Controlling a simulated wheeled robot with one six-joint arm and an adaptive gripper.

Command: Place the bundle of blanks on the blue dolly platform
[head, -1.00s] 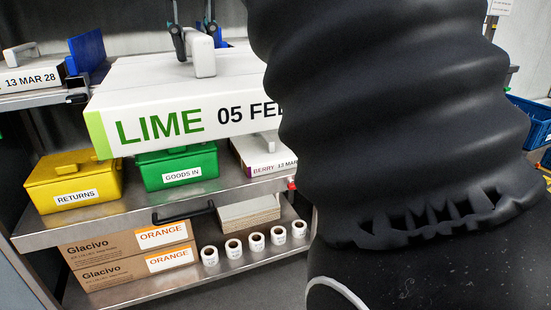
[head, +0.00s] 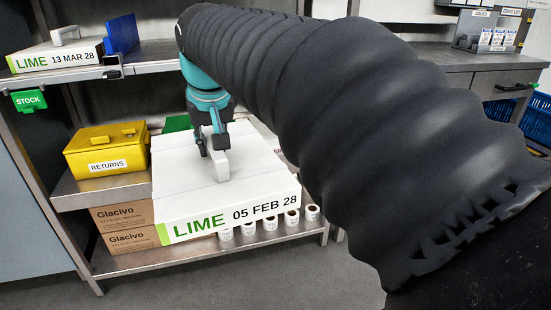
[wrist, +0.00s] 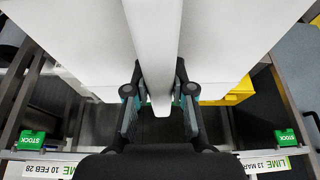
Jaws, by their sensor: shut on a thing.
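The bundle of blanks (head: 185,165) is a wide white block with a LIME 05 FEB 28 label on its front edge and a white handle on top. My gripper (head: 215,145) is shut on that handle, with a finger on each side. The bundle hangs in the air, in front of the lower shelves. In the wrist view my gripper (wrist: 159,108) grips the handle (wrist: 152,45), and the white bundle (wrist: 70,40) spreads to both sides. No blue dolly platform shows in these views.
A similar LIME 13 MAR 28 bundle (head: 55,58) sits on the upper left shelf. A yellow RETURNS box (head: 105,145), Glacivo cartons (head: 122,218) and several label rolls stand below. A worktop (head: 445,60) and blue crates (head: 540,120) are at right. The floor in front is clear.

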